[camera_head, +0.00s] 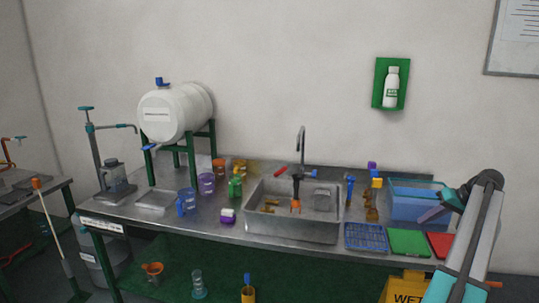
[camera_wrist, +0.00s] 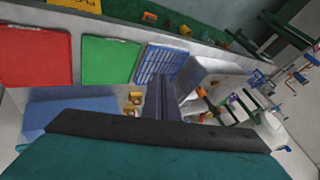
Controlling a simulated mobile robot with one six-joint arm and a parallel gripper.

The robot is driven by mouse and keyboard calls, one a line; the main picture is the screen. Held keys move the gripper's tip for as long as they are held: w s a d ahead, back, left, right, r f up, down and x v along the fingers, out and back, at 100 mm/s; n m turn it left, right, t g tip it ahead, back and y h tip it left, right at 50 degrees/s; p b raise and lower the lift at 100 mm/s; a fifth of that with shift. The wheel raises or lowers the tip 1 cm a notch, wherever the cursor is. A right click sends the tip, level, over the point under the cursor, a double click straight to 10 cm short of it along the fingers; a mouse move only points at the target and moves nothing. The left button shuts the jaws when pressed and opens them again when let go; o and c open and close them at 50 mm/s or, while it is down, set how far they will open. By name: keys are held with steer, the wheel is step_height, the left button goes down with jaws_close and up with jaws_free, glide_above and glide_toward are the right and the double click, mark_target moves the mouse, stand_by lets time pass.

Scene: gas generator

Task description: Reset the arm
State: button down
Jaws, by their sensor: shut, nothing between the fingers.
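My arm (camera_head: 465,245) stands at the right of the head view, bent at the top. The fingertips overlap the view of the area by the blue rack and sink. I cannot tell the exact gap between the gripper and the bin.
The blue bin (camera_head: 415,207), blue rack (camera_head: 366,237), green board (camera_head: 409,242) and red board (camera_head: 440,244) lie near my arm. The sink (camera_head: 292,226) is left of them. A yellow wet-floor sign (camera_head: 403,289) stands in front.

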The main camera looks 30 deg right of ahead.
steer(key=w+a+f+n+g+y, duration=0.2)
steer(key=w+a+f+n+y, duration=0.15)
steer(key=w+a+f, duration=1.55)
steer(key=w+a+f+n+g+y, duration=0.15)
steer(key=a+f, duration=0.35)
steer(key=a, duration=0.5)
steer(key=w+a+f+g, duration=0.2)
steer(key=a+f, duration=0.3)
steer(key=a, duration=0.4)
steer(key=w+a+f+n+g, duration=0.1)
steer(key=a+f, duration=0.5)
steer(key=a, duration=0.4)
steer(key=s+a+f+n+g+h, duration=0.1)
steer(key=s+a+f+g, duration=0.1)
steer(key=s+a+f, duration=0.45)
steer(key=s+a+f+g, duration=0.2)
steer(key=s+a+f, duration=0.15)
steer(key=a, duration=0.65)
steer(key=s+a+f+n+g+h, duration=0.1)
steer(key=s+a+f+g, duration=0.1)
steer(key=s+a+f, duration=0.5)
steer(key=s+a+f+g+h, duration=0.1)
steer(key=s+a+f+h, duration=0.1)
steer(key=s+a, duration=0.6)
steer(key=s+d+f+m+h, duration=0.1)
steer(key=s+d+h, duration=0.2)
steer(key=s, duration=0.6)
steer(key=shift+s+d+f+m+t, duration=0.15)
steer(key=shift+s+d+m+t, duration=0.25)
steer(key=shift+d, duration=0.45)
